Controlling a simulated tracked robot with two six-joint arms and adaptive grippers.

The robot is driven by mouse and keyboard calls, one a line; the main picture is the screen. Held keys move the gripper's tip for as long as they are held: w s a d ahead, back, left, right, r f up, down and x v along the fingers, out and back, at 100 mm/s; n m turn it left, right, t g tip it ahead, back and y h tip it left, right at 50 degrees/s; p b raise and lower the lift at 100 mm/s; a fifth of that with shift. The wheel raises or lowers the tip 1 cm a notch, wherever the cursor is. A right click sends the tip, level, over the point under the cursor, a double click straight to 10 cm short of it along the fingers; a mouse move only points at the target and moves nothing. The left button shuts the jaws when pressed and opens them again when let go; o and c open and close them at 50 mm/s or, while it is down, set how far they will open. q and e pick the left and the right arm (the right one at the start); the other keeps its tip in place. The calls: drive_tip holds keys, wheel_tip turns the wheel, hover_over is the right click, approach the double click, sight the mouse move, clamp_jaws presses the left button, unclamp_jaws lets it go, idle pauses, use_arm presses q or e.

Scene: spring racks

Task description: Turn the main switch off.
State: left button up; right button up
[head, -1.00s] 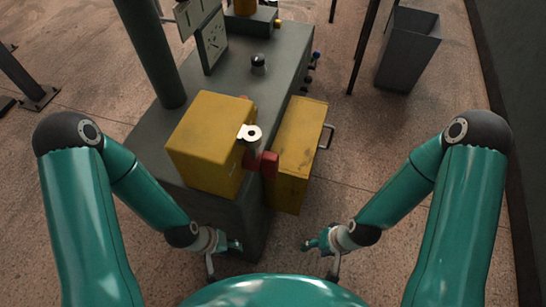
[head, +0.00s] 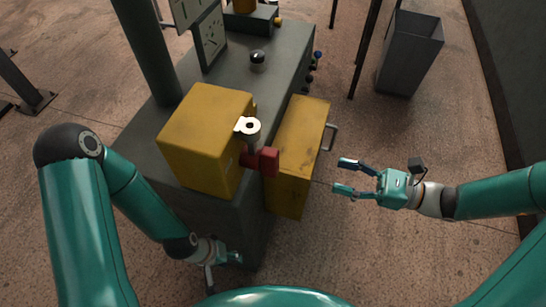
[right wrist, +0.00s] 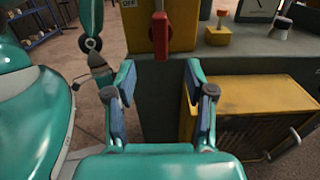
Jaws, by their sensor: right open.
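A yellow box (head: 205,140) stands on the near end of the grey bench. On its right side is a red switch handle (head: 264,161), beside a pale round piece with a dark centre (head: 249,127). In the right wrist view the red handle (right wrist: 159,36) hangs at top centre, beyond the fingers, with an OFF label (right wrist: 129,3) on the box to its left. My right gripper (head: 345,176) is open and empty, to the right of the handle and apart from it. My left gripper (head: 234,257) is low by the bench's near end; its jaw state is unclear.
A yellow cabinet (head: 300,150) with a metal handle is on the bench's right side, close to the red handle. A black knob (head: 258,59) is on the bench top. A grey bin (head: 410,55) stands at the back right.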

sight(278, 159)
drive_tip(key=p+x, duration=0.2)
drive_tip(key=x, duration=1.4)
drive_tip(key=shift+a, duration=0.25)
clamp_jaws()
